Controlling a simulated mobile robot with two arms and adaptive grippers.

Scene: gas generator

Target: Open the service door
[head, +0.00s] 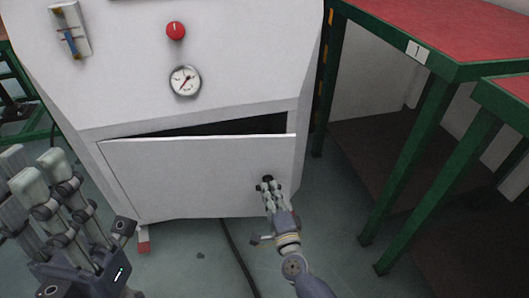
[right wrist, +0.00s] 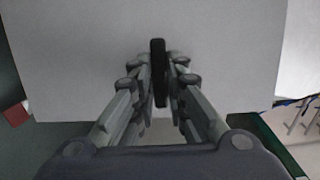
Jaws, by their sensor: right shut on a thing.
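The service door (head: 185,175) is a wide white panel on the lower front of the white generator (head: 230,70). A dark gap (head: 230,126) shows along its top edge, so it stands slightly open. A small black handle (head: 267,179) sits near its right side. My right gripper (head: 268,187) is shut on this handle; in the right wrist view the dark handle (right wrist: 158,72) is between its fingers, against the white door (right wrist: 80,60). My left gripper (head: 50,178) is at the lower left, apart from the door, with its fingers spread open and empty.
A red knob (head: 175,30) and a round gauge (head: 185,81) are on the generator above the door. Green-framed tables with red tops (head: 450,30) stand close on the right. A dark cable (head: 238,258) lies on the floor below the door.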

